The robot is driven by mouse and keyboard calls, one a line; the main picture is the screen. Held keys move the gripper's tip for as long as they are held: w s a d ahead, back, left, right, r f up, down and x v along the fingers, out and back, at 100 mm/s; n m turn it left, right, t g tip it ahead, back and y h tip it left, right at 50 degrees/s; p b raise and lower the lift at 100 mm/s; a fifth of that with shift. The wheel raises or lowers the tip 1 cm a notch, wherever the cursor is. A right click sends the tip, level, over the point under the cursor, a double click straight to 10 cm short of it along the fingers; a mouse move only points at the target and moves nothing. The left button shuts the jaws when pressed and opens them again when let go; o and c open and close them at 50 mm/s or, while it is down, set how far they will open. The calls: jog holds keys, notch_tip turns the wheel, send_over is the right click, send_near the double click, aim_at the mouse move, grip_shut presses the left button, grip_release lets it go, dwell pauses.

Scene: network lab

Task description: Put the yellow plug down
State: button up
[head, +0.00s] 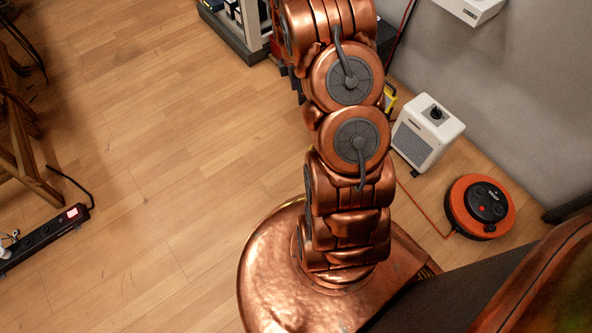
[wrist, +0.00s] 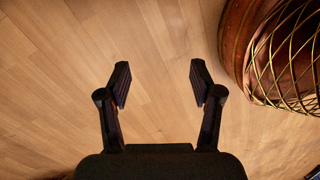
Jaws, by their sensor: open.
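My gripper (wrist: 160,68) is open in the wrist view, its two dark fingers apart with nothing between them. Bare wooden floor (wrist: 150,30) shows beyond and between the fingers. No yellow plug can be made out in either view. In the head view my copper arm hides part of the floor, and my gripper cannot be made out there. A small yellow and dark thing (head: 390,98) shows partly behind my arm; I cannot tell what it is.
A white heater (head: 424,135) and an orange cable reel (head: 480,207) stand by the wall on the right. A black power strip (head: 45,238) with a red-lit switch lies at the left near wooden legs (head: 22,150). The floor between is clear.

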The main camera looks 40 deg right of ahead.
jog(key=s+a+r+m+g, duration=0.1)
jog(key=s+a+r+m, duration=0.75)
jog(key=a+r, duration=0.6)
jog(key=s+a+r+m, duration=0.2)
jog(key=s+a, duration=0.3)
jog(key=s, duration=0.6)
jog(key=s+a+r+m+g, duration=0.1)
jog(key=s+a+r+m, duration=0.2)
jog(key=s, duration=0.8)
notch_tip(320, 180, up, 2)
jog(key=a, duration=0.2)
jog(key=shift+a+r, duration=0.25)
jog(key=shift+a, duration=0.15)
notch_tip(320, 180, up, 38)
jog(key=w+t+p, duration=0.1)
jog(key=p, duration=3.5)
jog(key=shift+w+d+t, duration=0.15)
jog(key=shift+w+t, duration=0.15)
jog(key=shift+t, duration=0.1)
